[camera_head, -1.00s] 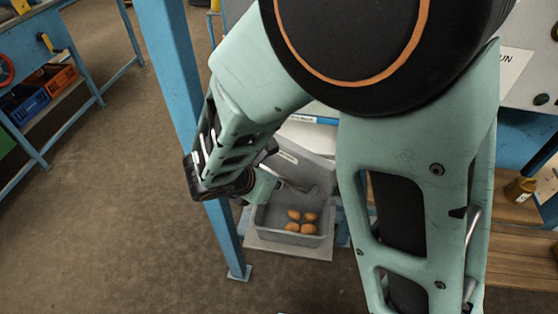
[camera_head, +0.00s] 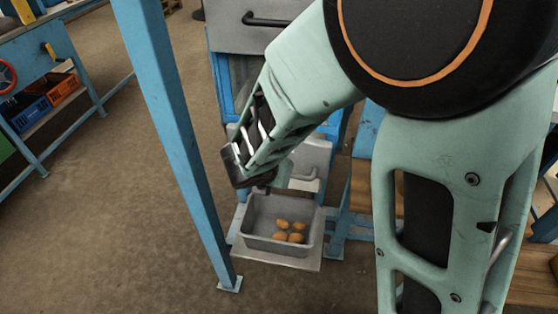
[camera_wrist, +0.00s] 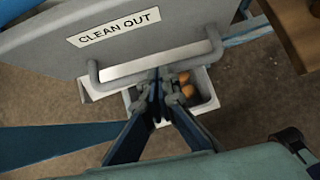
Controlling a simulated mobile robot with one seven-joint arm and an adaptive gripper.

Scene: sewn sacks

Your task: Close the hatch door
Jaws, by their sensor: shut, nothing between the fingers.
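The hatch door is a grey panel (camera_wrist: 60,45) labelled "CLEAN OUT" in the wrist view, with a U-shaped grey handle (camera_wrist: 93,75) along its lower part. In the head view the door (camera_head: 314,153) shows partly behind my arm, above a grey bin. My gripper (camera_wrist: 157,80) is shut and empty. Its fingertips overlap the middle of the handle bar in the wrist view; I cannot tell if they touch it. In the head view my gripper (camera_head: 262,189) is mostly hidden by its own wrist. How far the door stands open is unclear.
The grey bin (camera_head: 252,238) holds several orange-brown lumps (camera_head: 290,226) and stands under the door. A blue post (camera_head: 165,120) rises left of my arm. A grey panel with a dark handle (camera_head: 262,20) is above.

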